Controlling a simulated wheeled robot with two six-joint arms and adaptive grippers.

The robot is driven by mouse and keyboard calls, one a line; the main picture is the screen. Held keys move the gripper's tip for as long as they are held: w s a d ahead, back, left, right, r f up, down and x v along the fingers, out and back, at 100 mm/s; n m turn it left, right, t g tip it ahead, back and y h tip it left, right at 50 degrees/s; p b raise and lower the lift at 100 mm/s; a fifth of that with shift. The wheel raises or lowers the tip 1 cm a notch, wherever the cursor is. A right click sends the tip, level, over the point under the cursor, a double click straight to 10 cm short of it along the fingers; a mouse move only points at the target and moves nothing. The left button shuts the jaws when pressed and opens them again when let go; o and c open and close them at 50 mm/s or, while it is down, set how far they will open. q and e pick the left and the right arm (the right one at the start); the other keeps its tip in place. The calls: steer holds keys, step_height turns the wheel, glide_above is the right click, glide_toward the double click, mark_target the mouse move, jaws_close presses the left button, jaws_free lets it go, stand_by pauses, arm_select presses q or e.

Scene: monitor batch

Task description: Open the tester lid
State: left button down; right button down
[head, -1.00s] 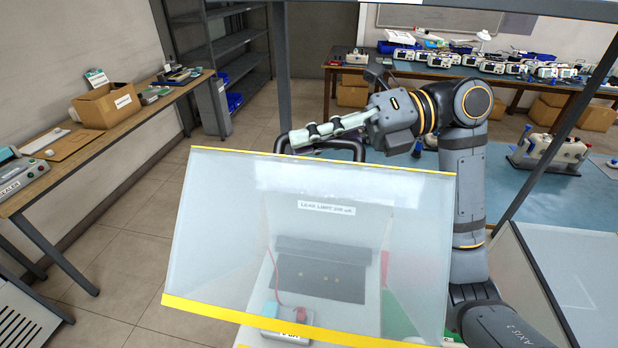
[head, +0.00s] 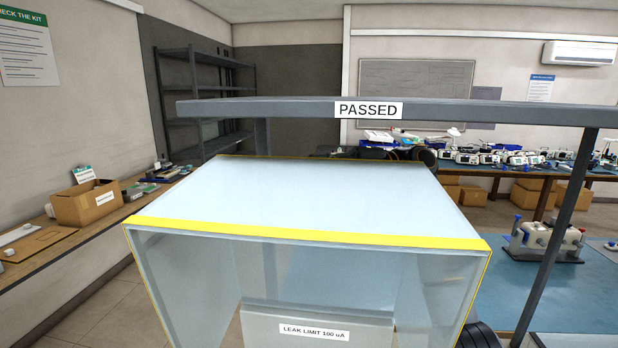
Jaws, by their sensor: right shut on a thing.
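The tester lid (head: 310,195) is a clear, bluish cover with a yellow edge strip across its front, filling the middle of the head view. It is raised, with its open side facing me. Under it is a panel (head: 315,331) labelled "LEAK LIMIT 100 uA". A piece of my right arm shows at the bottom right. My left gripper is not in view.
A grey overhead bar (head: 480,112) with a "PASSED" sign (head: 368,110) crosses behind the lid, with a post at right. A side bench at left holds a cardboard box (head: 88,205). A blue-topped table (head: 590,290) at right carries a device (head: 545,240).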

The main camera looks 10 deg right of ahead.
steer(key=shift+w+d, duration=0.1)
steer(key=shift+w, duration=0.15)
steer(key=c, duration=1.3)
jaws_free()
steer(key=shift+c, duration=0.2)
steer(key=d, duration=1.2)
steer(key=shift+w+f, duration=0.25)
steer(key=shift+w, duration=0.2)
